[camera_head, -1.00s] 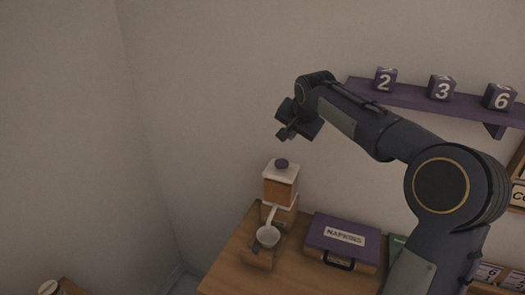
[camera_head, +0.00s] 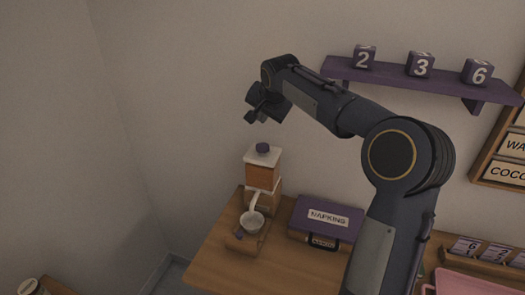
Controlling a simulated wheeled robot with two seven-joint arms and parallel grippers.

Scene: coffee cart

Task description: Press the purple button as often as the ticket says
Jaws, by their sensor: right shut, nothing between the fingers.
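The purple button (camera_head: 263,148) is a round knob on the white top of a wood-sided dispenser (camera_head: 262,172) at the back of the cart. A spout on the dispenser reaches down to a small pale cup (camera_head: 252,221) in front of it. My right gripper (camera_head: 250,117) is shut and empty, above the dispenser and a little to the left of the button, apart from it. My left gripper is out of view. No ticket can be made out for certain; small purple-and-white numbered cards (camera_head: 467,245) stand at the lower right, too small to read fully.
A purple napkin box (camera_head: 328,217) stands right of the dispenser. A purple wall shelf (camera_head: 400,81) holds cubes numbered 2, 3 and 6. A menu board (camera_head: 503,150) hangs at the right. A pink item (camera_head: 470,284) lies at the lower right. The wooden top (camera_head: 235,268) is clear in front.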

